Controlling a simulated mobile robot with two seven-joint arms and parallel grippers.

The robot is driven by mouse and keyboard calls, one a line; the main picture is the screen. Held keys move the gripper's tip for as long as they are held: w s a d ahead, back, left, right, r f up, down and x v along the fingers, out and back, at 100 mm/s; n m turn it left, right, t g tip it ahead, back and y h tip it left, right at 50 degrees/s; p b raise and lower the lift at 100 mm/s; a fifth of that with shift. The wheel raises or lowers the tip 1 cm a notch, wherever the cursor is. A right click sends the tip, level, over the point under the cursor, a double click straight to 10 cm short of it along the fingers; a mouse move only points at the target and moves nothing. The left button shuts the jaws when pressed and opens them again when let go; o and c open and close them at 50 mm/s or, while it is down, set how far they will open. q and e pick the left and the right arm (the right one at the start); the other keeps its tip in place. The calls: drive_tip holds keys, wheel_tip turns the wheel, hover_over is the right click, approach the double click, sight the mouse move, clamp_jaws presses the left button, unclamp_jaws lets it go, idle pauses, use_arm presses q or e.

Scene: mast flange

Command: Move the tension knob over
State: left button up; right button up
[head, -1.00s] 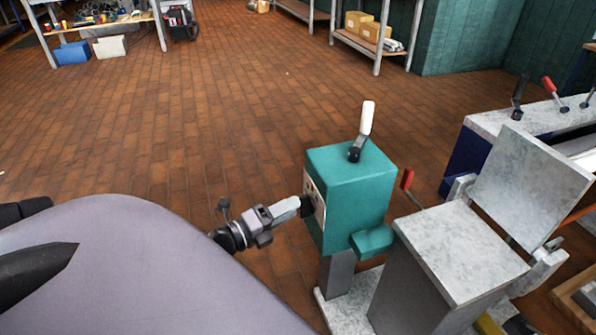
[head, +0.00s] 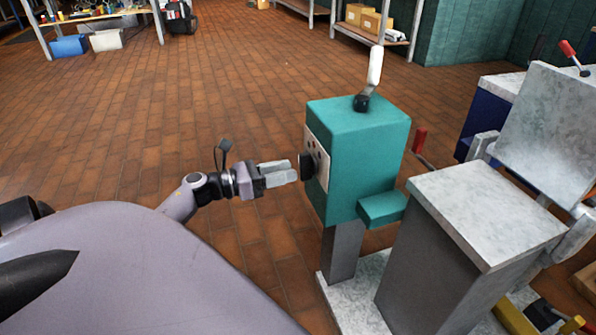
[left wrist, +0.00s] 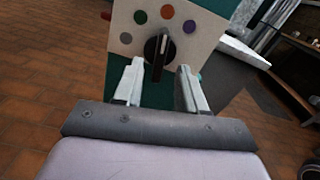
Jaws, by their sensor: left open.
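The tension knob (head: 306,166) is a black knob on a white panel on the side of a teal machine head (head: 362,145). In the left wrist view the knob (left wrist: 159,47) shows a pale pointer line and stands below an arc of coloured dots on the panel (left wrist: 192,40). My left gripper (head: 294,172) is open, its fingers pointing at the knob with a small gap in the head view. In the left wrist view the knob's lower end lies between the two fingertips (left wrist: 160,70). I cannot tell whether they touch it. My right gripper is not in view.
A lever with a white handle (head: 375,66) stands on top of the machine head. A red-handled lever (head: 420,140) is on its far side. A grey block with a marbled top (head: 490,215) stands to the right. The brick floor (head: 130,130) to the left is clear.

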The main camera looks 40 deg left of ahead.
sight(307, 167)
use_arm(q)
drive_tip(key=shift+b+x, duration=0.3)
drive_tip(key=shift+x, duration=1.7)
clamp_jaws()
